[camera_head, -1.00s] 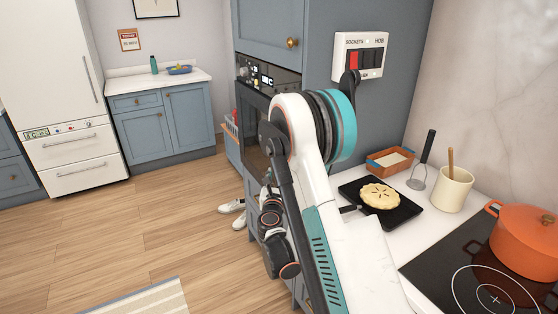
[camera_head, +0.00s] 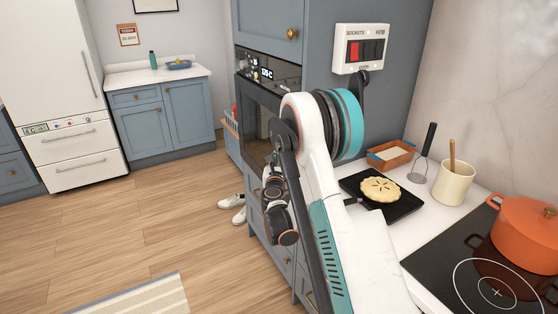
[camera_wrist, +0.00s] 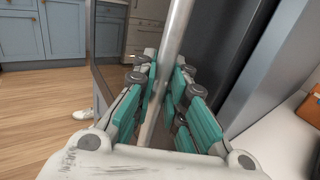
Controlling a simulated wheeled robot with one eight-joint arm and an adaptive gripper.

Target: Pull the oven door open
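The oven (camera_head: 266,75), with a lit display, is built into the tall blue-grey cabinet. Its dark glass door (camera_head: 256,112) is partly hidden behind my arm; I see no clear gap around it. In the wrist view the dark glossy door front (camera_wrist: 225,50) lies behind a round metal handle bar (camera_wrist: 178,30). The bar runs between the teal-padded fingers of my gripper (camera_wrist: 163,85). The pads sit close against the bar on both sides, and the gripper looks shut on it. In the head view my arm hides the fingers and the handle.
White shoes (camera_head: 232,203) lie by the cabinet. The wooden floor (camera_head: 150,220) at left is open.

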